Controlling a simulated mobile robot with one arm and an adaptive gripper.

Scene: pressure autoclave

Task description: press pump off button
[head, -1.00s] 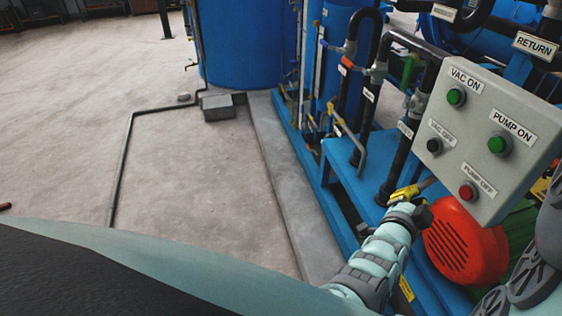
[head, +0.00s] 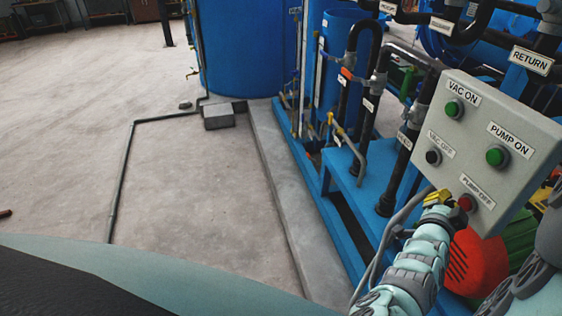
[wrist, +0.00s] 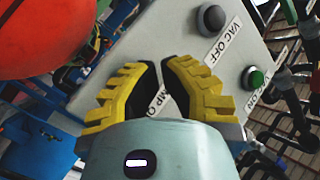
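The grey control panel (head: 505,150) stands at the right of the head view. Its red pump off button (head: 466,203) is at the lower right, beside the label "PUMP OFF" (head: 478,192). My gripper (head: 445,198) is just left of this button, its yellow fingers pointing at it; I cannot tell if they touch.
The green pump on button (head: 497,156), black vac off button (head: 433,157) and green vac on button (head: 454,108) share the panel. A red motor cover (head: 470,262) is below it. Black pipes (head: 408,150) stand to its left.

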